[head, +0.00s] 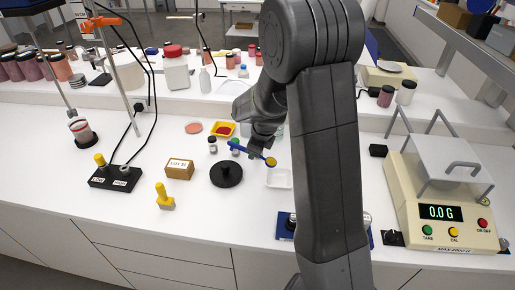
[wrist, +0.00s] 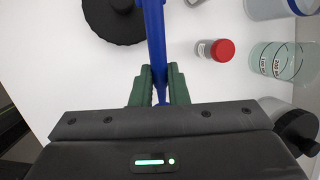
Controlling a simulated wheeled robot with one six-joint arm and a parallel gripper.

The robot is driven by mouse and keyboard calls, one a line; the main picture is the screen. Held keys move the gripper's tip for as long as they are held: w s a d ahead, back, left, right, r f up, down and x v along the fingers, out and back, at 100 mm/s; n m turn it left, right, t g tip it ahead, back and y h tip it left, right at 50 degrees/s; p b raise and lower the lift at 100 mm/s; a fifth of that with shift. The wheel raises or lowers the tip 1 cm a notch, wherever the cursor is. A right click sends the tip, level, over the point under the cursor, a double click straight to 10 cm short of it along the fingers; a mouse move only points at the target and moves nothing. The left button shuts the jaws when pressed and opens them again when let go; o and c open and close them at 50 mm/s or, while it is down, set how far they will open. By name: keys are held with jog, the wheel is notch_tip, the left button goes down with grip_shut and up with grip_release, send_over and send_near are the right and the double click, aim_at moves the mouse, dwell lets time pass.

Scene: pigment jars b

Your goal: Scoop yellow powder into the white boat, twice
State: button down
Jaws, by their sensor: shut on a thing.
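My gripper (head: 256,143) is shut on the handle of a blue scoop (head: 247,150). In the wrist view its green fingers (wrist: 158,88) clasp the blue handle (wrist: 154,35), whose far end runs out of the picture. In the head view the scoop's bowl (head: 271,162) shows yellow, like powder in it. The bowl appears just over the far edge of the white boat (head: 278,180), which stands on the bench beside my arm. My arm hides part of the boat's surroundings. I cannot make out a source jar of yellow powder.
A black round base (head: 227,174) and a boxed label block (head: 180,168) stand left of the boat. A scale (head: 440,200) reads 0.0 G at right. A red-capped vial (wrist: 222,50) and beaker (wrist: 282,61) are near my gripper.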

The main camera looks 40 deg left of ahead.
aim_at(267, 160)
jog(key=shift+f, duration=0.1)
dwell(0.3)
jog(key=shift+w+d+f+y+b, duration=0.15)
jog(key=shift+f+y+b, duration=0.45)
jog(key=shift+f+b, duration=1.5)
jog(key=b, duration=0.1)
jog(key=r+y+b, duration=0.1)
jog(key=b, duration=0.1)
jog(key=shift+d+r+g, duration=0.25)
jog(key=shift+d+g, duration=0.05)
jog(key=b, duration=0.1)
jog(key=y+b, duration=0.1)
jog(key=b, duration=0.1)
jog(key=shift+w+d+r, duration=0.2)
jog(key=shift+d+r, duration=0.15)
jog(key=shift+d+r+m+g+y+b, duration=0.2)
jog(key=shift+m+g+y+b, duration=0.15)
jog(key=shift+y+b, duration=0.4)
